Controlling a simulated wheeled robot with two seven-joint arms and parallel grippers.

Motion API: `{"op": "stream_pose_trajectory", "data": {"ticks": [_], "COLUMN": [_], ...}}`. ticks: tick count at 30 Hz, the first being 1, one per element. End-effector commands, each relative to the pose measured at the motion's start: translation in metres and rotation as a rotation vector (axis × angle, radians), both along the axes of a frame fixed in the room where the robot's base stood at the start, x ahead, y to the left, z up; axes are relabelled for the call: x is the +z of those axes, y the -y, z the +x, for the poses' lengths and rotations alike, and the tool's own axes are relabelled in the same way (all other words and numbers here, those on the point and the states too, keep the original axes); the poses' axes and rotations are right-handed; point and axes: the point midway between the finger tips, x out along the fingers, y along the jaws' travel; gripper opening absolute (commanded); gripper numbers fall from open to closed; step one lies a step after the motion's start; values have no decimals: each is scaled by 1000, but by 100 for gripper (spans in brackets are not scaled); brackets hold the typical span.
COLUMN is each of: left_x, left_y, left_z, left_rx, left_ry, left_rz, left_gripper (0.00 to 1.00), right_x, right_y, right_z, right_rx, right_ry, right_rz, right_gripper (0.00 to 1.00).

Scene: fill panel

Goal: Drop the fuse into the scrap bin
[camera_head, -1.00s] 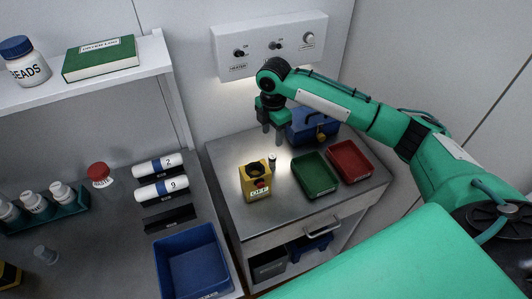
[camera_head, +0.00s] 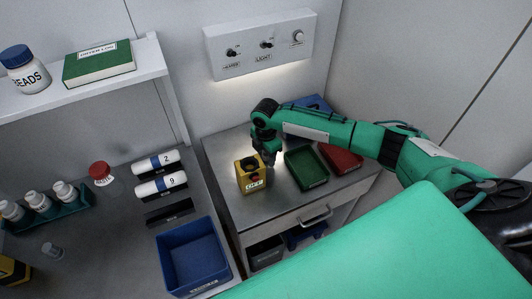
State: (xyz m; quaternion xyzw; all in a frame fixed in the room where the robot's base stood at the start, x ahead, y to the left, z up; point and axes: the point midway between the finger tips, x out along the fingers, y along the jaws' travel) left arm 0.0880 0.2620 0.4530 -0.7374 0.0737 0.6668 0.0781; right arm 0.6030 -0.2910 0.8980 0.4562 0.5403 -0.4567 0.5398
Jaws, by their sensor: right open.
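My right gripper (camera_head: 271,160) points down just above the metal cabinet top, between the yellow box and the green tray, with its jaws open. In the earlier view a small light-and-dark cylinder, probably the fuse, stands on the cabinet top here; now the gripper hides it. I cannot tell whether the fingers touch it. No bin label reading scrap is legible. A dark grey bin (camera_head: 266,254) sits on the cabinet's lower shelf, and a large blue bin (camera_head: 194,254) stands on the left counter. My left gripper is out of view.
The yellow box (camera_head: 251,182) with an OFF label is close left of the gripper. The green tray (camera_head: 306,170) and red tray (camera_head: 341,158) lie to its right. A blue toolbox (camera_head: 312,103) is behind my arm. The drawer handle (camera_head: 316,216) juts out in front.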

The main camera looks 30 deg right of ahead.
Motion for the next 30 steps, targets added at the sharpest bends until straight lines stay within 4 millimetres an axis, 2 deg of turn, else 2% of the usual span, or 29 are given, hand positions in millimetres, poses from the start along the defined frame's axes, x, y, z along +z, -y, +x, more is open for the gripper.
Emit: {"op": "stream_pose_trajectory", "data": {"ticks": [8,15,25,30], "left_x": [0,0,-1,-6], "left_y": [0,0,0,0], "left_z": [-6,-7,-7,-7], "left_rx": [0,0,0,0], "left_ry": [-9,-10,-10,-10], "left_rz": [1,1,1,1], "left_gripper": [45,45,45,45], "right_x": [-3,-3,-1,13], "right_y": [0,0,1,1], "right_z": [0,0,0,1], "right_rx": [0,0,0,0], "right_ry": [1,1,2,3], "right_rz": [-1,-1,-1,0], "right_gripper": [48,0,0,0]}}
